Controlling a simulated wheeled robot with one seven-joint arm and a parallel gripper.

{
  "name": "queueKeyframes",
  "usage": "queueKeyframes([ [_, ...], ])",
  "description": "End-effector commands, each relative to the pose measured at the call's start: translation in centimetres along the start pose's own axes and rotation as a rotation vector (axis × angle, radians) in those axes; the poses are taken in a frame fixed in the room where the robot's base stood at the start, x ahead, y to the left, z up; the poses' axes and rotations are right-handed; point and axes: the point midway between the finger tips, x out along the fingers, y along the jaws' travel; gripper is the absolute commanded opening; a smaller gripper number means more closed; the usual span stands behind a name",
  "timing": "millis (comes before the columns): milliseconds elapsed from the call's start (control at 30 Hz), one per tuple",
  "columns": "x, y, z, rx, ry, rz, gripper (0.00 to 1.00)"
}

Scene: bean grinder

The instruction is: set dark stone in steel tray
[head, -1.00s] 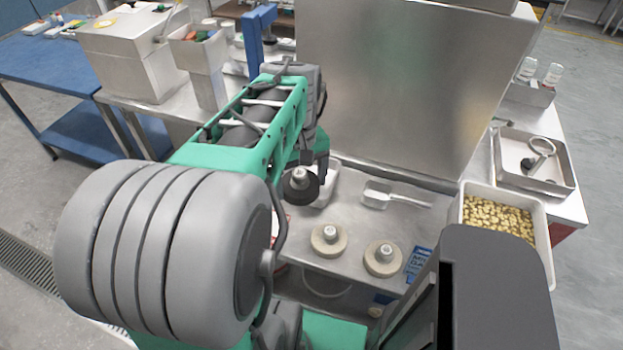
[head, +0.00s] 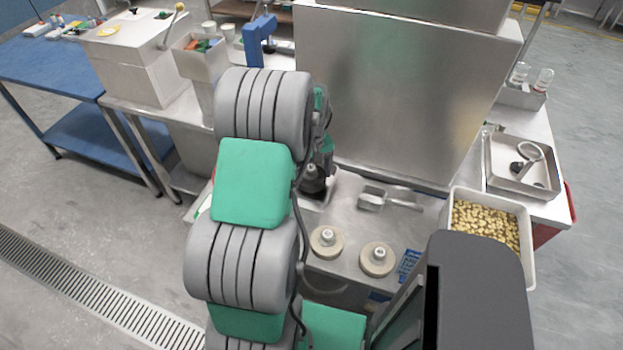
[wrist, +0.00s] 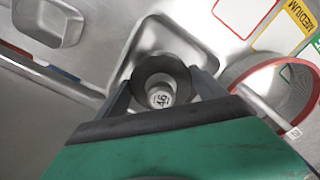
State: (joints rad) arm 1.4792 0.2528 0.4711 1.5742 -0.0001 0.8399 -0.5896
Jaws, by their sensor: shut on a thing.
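The dark stone (head: 313,183) is a dark disc with a steel knob. My gripper (wrist: 164,90) is shut on it, with one finger at each side in the wrist view. The stone also shows in the wrist view (wrist: 178,67), its knob facing the camera. A shallow steel tray (wrist: 150,33) with rounded corners lies under and beyond the stone in the wrist view. The stone overlaps this tray's near part; I cannot tell whether it touches the tray's floor. In the head view my arm hides much of the tray and the gripper.
Two pale stones with knobs (head: 326,242) (head: 377,259) stand on the steel bench. A metal scoop (head: 388,198) lies behind them. A red-rimmed round thing (wrist: 234,82) is close to the right finger. A tall steel panel (head: 400,90) stands behind; a bin of yellowish pieces (head: 487,222) is right.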

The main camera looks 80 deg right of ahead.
Motion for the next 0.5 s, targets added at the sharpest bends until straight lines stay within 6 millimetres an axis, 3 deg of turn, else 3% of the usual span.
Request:
queueKeyframes([
  [167, 2.4, -0.1, 0.2, 0.0, -0.003, -0.002, 0.08],
  [467, 3.0, -0.1, 0.1, 0.0, -0.001, -0.001, 0.08],
  [500, 3.1, -0.1, 0.2, 0.0, -0.003, -0.002, 0.81],
])
